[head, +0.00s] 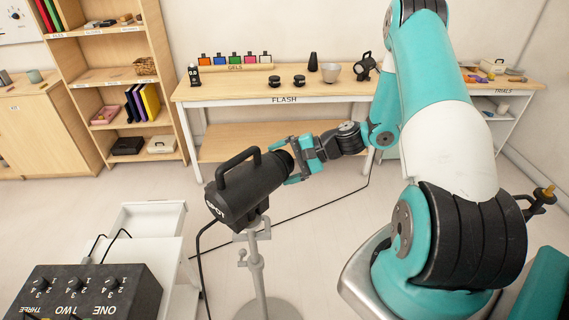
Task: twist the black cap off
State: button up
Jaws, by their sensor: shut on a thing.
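A black studio lamp (243,192) with a carrying handle on top sits on a grey stand (255,262) in the middle of the head view. The black cap (286,160) is at the lamp's right end, facing my arm. My gripper (289,164) reaches in from the right and is shut on the cap, with its teal fingers on either side of it. The cap is partly hidden by the fingers. I cannot tell whether it is still seated or has a gap to the lamp.
A cable hangs from the lamp. A table labelled FLASH (225,93) stands behind, with two small black round items and a bowl (331,71).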

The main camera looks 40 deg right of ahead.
jog(key=shift+f+n+t+b, duration=0.15)
jog(key=shift+n+t+b, duration=0.35)
jog(key=shift+b, duration=0.6)
jog(key=shift+r, duration=0.3)
jog(key=shift+w+d, duration=0.1)
jog(key=shift+d, duration=0.35)
dwell(1.0)
jog(key=shift+d, duration=0.3)
jog(key=shift+w, duration=0.1)
jog(key=shift+w+d, duration=0.2)
jog(key=shift+d, duration=1.1)
jog(key=shift+d, duration=0.1)
jog(key=shift+w+d, duration=0.2)
jog(key=shift+d, duration=0.75)
jog(key=shift+w+d, duration=0.2)
jog(key=shift+d, duration=0.7)
